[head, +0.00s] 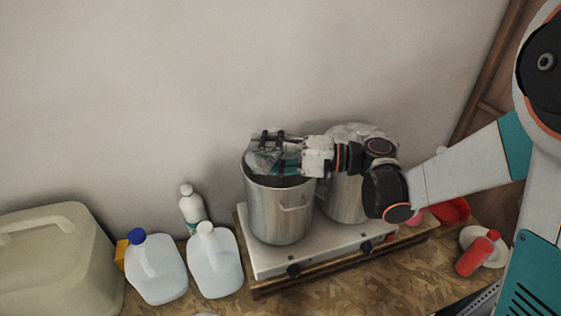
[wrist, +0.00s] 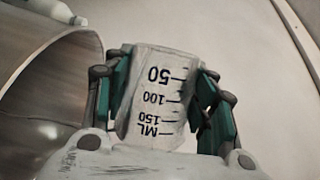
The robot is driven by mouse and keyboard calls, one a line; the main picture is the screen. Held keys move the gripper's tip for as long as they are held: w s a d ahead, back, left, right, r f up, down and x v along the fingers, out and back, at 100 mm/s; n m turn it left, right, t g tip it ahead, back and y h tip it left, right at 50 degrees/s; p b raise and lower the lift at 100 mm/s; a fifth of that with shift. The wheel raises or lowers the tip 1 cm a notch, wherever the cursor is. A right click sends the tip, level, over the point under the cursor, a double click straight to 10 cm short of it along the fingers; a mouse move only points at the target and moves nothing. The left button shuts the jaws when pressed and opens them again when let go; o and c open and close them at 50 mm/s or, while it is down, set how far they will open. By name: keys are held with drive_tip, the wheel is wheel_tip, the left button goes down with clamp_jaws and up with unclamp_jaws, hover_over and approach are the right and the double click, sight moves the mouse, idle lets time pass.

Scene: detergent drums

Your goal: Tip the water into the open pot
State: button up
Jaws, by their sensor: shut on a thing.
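The open pot (head: 281,212) is a tall steel pot at the front left of the stove, its mouth facing up. My gripper (head: 272,152) is above its rim and shut on a clear measuring cup (head: 260,160), which looks tilted over the mouth. In the wrist view the cup (wrist: 158,95) sits between my teal fingers (wrist: 163,100), its ML scale upside down. The pot's curved steel side (wrist: 50,85) shows at the left there. I cannot make out any water in the cup or inside the pot.
A lidded steel pot (head: 345,195) stands right beside the open one on the stove (head: 330,249). Two water jugs (head: 158,272) (head: 215,265), a white bottle (head: 191,206) and a beige canister (head: 60,265) stand left. A red bottle (head: 476,254) is at right.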

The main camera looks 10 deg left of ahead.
drive_tip(key=shift+w+f+m+b, duration=0.15)
drive_tip(key=shift+f+m+b, duration=0.2)
drive_tip(key=shift+m+b, duration=0.4)
drive_tip(key=shift+w+r+m+y+b, duration=0.15)
drive_tip(key=shift+m+y+b, duration=0.15)
drive_tip(key=shift+b, duration=0.2)
